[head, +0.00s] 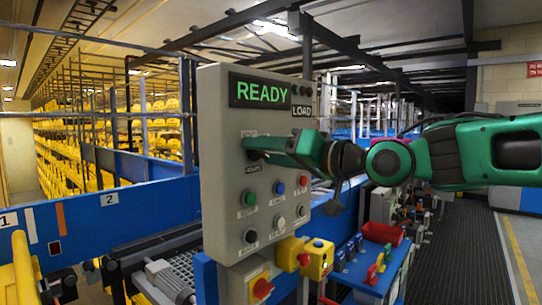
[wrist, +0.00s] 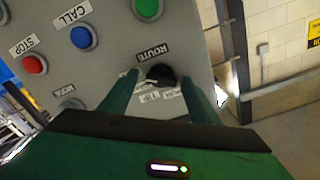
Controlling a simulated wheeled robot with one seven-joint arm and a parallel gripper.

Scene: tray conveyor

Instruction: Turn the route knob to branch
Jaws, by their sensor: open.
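The grey control panel (head: 222,150) stands in the middle of the head view, with a READY display (head: 263,92) at its top. My gripper's two green fingers (wrist: 160,80) are open, one on each side of the knob. Whether they touch it I cannot tell. The position labels are partly hidden and hard to read.
Blue (head: 279,188), red and green buttons sit below my gripper on the panel. A yellow box with a red knob (head: 304,258) juts out at the panel's lower right. A blue shelf (head: 375,268) with coloured items stands right of it. The floor at right is clear.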

